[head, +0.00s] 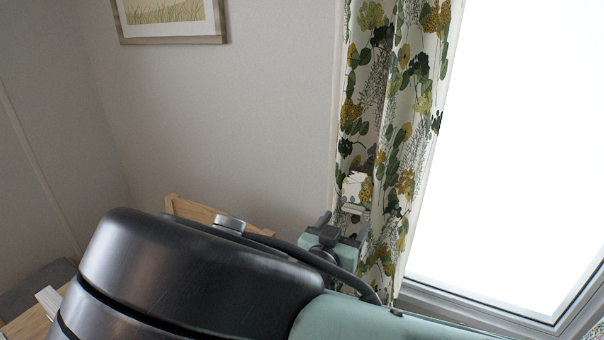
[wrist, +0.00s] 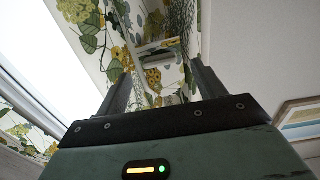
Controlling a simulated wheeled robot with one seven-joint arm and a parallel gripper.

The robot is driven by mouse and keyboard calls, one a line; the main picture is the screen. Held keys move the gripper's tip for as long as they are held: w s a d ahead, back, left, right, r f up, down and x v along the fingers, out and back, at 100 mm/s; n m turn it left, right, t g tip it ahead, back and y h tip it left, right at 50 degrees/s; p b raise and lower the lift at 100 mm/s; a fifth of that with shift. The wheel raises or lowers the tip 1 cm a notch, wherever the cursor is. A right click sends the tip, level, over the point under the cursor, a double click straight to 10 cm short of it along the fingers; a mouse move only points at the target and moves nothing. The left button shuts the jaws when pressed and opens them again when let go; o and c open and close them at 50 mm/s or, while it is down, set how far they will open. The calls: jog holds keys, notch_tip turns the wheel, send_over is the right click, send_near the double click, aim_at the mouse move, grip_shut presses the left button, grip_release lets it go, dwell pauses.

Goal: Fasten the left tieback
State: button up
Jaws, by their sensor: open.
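The patterned curtain (head: 397,110) with green and yellow leaves hangs at the left side of the window. A pale band with a light bar along its edge (head: 355,190), apparently the tieback, shows against the curtain's left part. In the wrist view the band (wrist: 158,60) lies between my fingers, against the curtain (wrist: 88,25). My gripper (head: 343,227) is just below the band in the head view. It also shows in the wrist view (wrist: 160,75), with its two fingers apart and nothing visibly clamped. Whether the band is fastened, and its far end, I cannot tell.
The bright window (head: 525,140) and its frame are to the right of the curtain. A plain wall (head: 230,120) with a framed picture (head: 172,20) is to the left. A wooden piece of furniture (head: 185,206) stands low behind my arm. My arm hides the lower middle.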

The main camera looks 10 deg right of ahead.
aim_at(352, 213)
jog(key=b+x, duration=0.1)
jog(key=x, duration=0.7)
jog(key=c, duration=1.3)
jog(key=shift+s, duration=0.1)
